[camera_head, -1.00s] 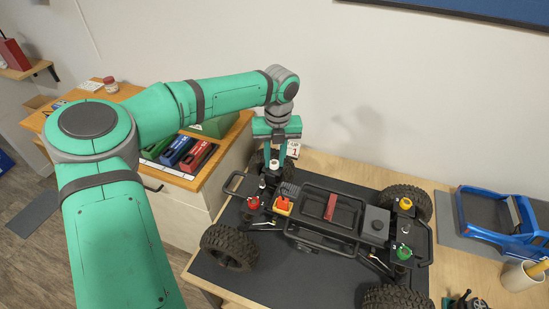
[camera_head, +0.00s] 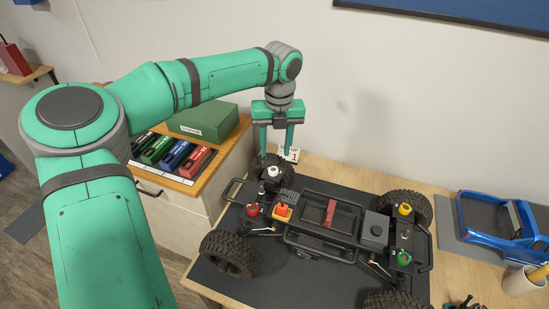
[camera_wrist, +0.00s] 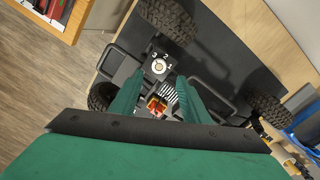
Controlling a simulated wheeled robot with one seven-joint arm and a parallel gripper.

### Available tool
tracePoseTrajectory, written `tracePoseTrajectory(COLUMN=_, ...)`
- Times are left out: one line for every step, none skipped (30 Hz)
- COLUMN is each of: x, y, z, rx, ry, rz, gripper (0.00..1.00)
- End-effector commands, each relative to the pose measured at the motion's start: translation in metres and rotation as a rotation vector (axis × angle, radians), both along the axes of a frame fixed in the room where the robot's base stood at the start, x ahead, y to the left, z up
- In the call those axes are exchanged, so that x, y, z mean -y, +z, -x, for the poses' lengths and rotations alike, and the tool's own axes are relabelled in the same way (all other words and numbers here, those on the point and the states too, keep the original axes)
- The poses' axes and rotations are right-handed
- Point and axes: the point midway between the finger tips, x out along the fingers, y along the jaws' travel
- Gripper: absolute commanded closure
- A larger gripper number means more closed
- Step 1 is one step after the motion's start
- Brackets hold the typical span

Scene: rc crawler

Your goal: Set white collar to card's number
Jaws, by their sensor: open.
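The number card (camera_head: 291,155) stands behind the crawler and reads 1. My gripper (camera_head: 276,151) is open and empty, pointing down above the collar and apart from it. In the wrist view its fingers (camera_wrist: 161,80) spread on either side below the collar.
Black bumper bars and wheels (camera_head: 229,251) surround the posts. A blue body shell (camera_head: 500,228) lies right. A cabinet with coloured boxes (camera_head: 178,155) stands left.

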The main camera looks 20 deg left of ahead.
Motion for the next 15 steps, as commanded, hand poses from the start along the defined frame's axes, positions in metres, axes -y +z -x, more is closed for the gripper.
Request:
tracePoseTrajectory(x=0.000, y=0.010, z=0.000, rx=0.002, ry=0.001, rz=-0.003, gripper=0.57)
tracePoseTrajectory(x=0.000, y=0.015, z=0.000, rx=0.002, ry=0.001, rz=-0.003, gripper=0.57)
tracePoseTrajectory(x=0.000, y=0.020, z=0.000, rx=0.001, ry=0.002, rz=-0.002, gripper=0.57)
tracePoseTrajectory(x=0.000, y=0.024, z=0.000, rx=0.002, ry=0.002, rz=-0.001, gripper=0.57)
tracePoseTrajectory(x=0.001, y=0.027, z=0.000, rx=0.002, ry=0.002, rz=-0.001, gripper=0.57)
tracePoseTrajectory(x=0.001, y=0.031, z=0.000, rx=0.002, ry=0.002, rz=-0.001, gripper=0.57)
tracePoseTrajectory(x=0.001, y=0.034, z=0.000, rx=0.001, ry=0.002, rz=-0.002, gripper=0.57)
tracePoseTrajectory(x=0.001, y=0.036, z=0.000, rx=0.001, ry=0.002, rz=-0.002, gripper=0.57)
tracePoseTrajectory(x=0.001, y=0.038, z=0.000, rx=0.001, ry=0.001, rz=-0.003, gripper=0.57)
tracePoseTrajectory(x=0.001, y=0.039, z=0.000, rx=0.001, ry=0.001, rz=-0.003, gripper=0.57)
tracePoseTrajectory(x=0.002, y=0.040, z=0.000, rx=0.001, ry=0.001, rz=-0.001, gripper=0.57)
tracePoseTrajectory(x=0.002, y=0.041, z=0.000, rx=0.001, ry=0.001, rz=-0.001, gripper=0.57)
tracePoseTrajectory(x=0.002, y=0.041, z=0.000, rx=0.001, ry=0.001, rz=-0.001, gripper=0.57)
tracePoseTrajectory(x=0.002, y=0.041, z=0.000, rx=0.001, ry=0.001, rz=-0.001, gripper=0.57)
tracePoseTrajectory(x=0.002, y=0.041, z=0.000, rx=0.001, ry=0.001, rz=-0.001, gripper=0.57)
